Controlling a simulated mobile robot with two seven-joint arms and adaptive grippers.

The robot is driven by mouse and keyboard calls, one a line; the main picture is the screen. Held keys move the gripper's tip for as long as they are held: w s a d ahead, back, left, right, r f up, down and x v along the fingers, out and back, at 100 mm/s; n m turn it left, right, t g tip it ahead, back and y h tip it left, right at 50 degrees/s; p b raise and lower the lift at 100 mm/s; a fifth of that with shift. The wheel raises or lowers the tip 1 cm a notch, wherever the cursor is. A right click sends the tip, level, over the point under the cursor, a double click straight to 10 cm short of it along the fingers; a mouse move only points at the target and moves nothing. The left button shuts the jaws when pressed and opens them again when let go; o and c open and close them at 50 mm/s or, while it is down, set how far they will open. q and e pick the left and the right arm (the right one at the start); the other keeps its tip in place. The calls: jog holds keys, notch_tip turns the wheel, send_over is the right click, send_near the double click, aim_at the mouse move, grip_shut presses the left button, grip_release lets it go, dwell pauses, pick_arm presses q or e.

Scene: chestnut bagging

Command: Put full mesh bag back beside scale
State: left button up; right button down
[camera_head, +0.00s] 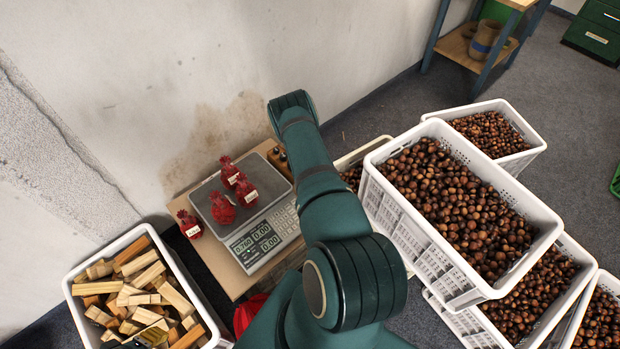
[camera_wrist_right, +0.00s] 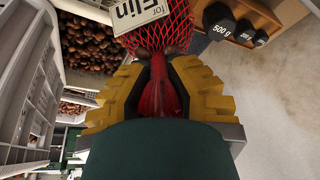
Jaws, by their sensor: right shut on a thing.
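My right gripper (camera_wrist_right: 158,88) is shut on the gathered red neck of a full mesh bag (camera_wrist_right: 158,33) with a white label, seen in the right wrist view. In the head view my right arm hides this gripper and its bag. The scale (camera_head: 262,237) stands on a board by the wall, its display lit. Red mesh bags with white labels (camera_head: 222,208) stand on its plate or just behind it; exact contact is unclear. Another red bag (camera_head: 189,224) stands at the scale's left side.
Black weights (camera_wrist_right: 222,24), one marked 500 g, sit in a wooden holder close to the held bag. White crates of chestnuts (camera_head: 455,215) fill the right side. A crate of wood pieces (camera_head: 72,290) stands at lower left. Red material (camera_head: 248,312) shows beside my arm.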

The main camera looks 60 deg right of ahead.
jog(key=shift+f+b, duration=0.8)
jog(key=shift+f, duration=2.4)
jog(key=shift+f, duration=0.15)
jog(key=c, duration=1)
grip_release()
